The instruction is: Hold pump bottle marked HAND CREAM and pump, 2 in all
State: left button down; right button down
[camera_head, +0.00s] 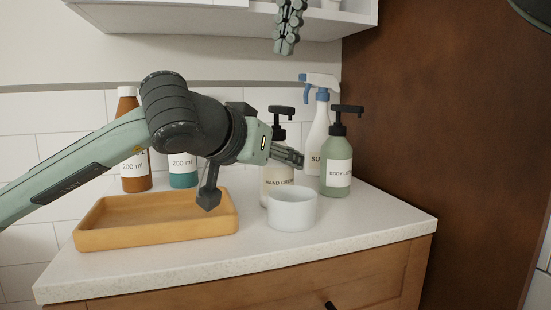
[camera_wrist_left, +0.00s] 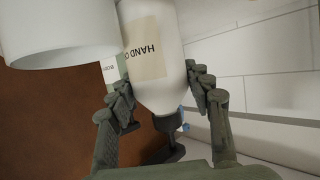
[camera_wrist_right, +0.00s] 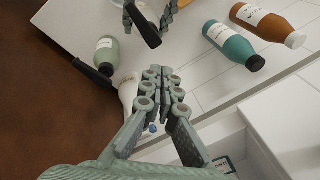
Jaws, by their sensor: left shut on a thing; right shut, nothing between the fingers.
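The white pump bottle marked HAND CREAM (camera_head: 278,176) stands upright on the counter, with its dark pump (camera_head: 281,112) on top. My left gripper (camera_head: 284,154) is shut around the upper part of this bottle, and its fingers partly hide it. In the left wrist view the bottle (camera_wrist_left: 150,45) shows between the two fingers, with the dark pump (camera_wrist_left: 170,140) below it. My right gripper (camera_head: 289,28) hangs above the bottles near the shelf, shut and empty. Its closed fingers also show in the right wrist view (camera_wrist_right: 163,78).
A white cup (camera_head: 292,210) stands in front of the bottle. A green BODY LOTION bottle (camera_head: 336,172) and a white spray bottle (camera_head: 318,132) stand to the right. A wooden tray (camera_head: 150,233) lies left; brown (camera_head: 134,183) and teal (camera_head: 183,179) bottles are behind it. A cabinet (camera_head: 225,20) hangs above.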

jog(key=shift+w+a+f+n+t+h, duration=0.1)
jog(key=shift+a+f+n+t, duration=0.15)
jog(key=shift+f+n, duration=1)
jog(key=shift+s+a+f+n+t+h, duration=0.15)
jog(key=shift+f+n, duration=0.6)
jog(key=shift+n, duration=0.95)
jog(key=shift+w+a+f+n+t+h, duration=0.15)
jog(key=shift+a+f+n+t, duration=0.15)
jog(key=shift+f+n, duration=0.95)
jog(key=shift+r, duration=0.1)
jog(key=shift+f, duration=1.55)
jog(key=shift+r, duration=1.55)
jog(key=shift+f, duration=0.1)
